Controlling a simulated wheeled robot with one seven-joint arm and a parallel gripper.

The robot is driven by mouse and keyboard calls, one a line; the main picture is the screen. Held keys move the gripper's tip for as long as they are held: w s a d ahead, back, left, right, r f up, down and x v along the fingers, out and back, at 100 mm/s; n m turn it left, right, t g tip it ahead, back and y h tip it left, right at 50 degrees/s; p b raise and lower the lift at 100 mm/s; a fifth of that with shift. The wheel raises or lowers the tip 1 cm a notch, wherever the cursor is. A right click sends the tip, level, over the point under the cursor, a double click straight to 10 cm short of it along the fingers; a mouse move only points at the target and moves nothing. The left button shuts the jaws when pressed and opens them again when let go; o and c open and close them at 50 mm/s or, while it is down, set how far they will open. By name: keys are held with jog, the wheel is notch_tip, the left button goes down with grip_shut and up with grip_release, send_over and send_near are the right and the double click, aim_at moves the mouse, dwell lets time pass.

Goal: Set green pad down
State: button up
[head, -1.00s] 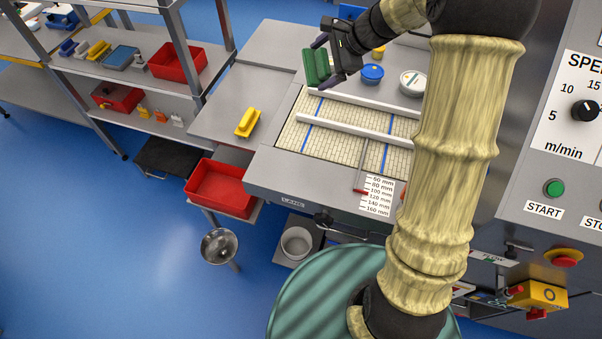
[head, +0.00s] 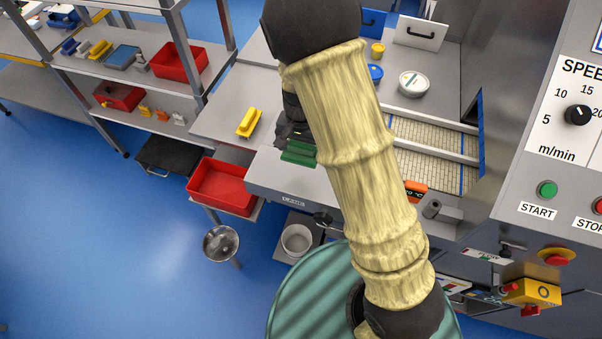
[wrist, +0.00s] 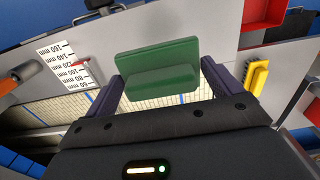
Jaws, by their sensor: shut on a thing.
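The green pad (wrist: 160,68) is between the two fingers of my gripper (wrist: 160,85) in the wrist view, and the gripper is shut on it. In the head view the green pad (head: 299,151) shows at the left of my forearm, over the grey front part of the machine table near the belt's left end. My gripper (head: 296,135) is partly hidden behind my arm there. Whether the pad touches the surface below cannot be told.
A yellow-handled brush (head: 249,123) lies on the grey side table at left. A red bin (head: 222,188) stands below it. White guide rails cross the tiled belt (head: 425,166).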

jog(key=p, duration=0.1)
send_over(301, 175)
jog(key=shift+f, duration=2.9)
jog(key=shift+s+f+p, duration=0.1)
jog(key=shift+f+p, duration=0.3)
jog(key=shift+f, duration=0.05)
jog(key=shift+f+p, duration=0.35)
jog(key=shift+f, duration=1.25)
jog(key=o, duration=0.6)
jog(key=shift+f, duration=0.15)
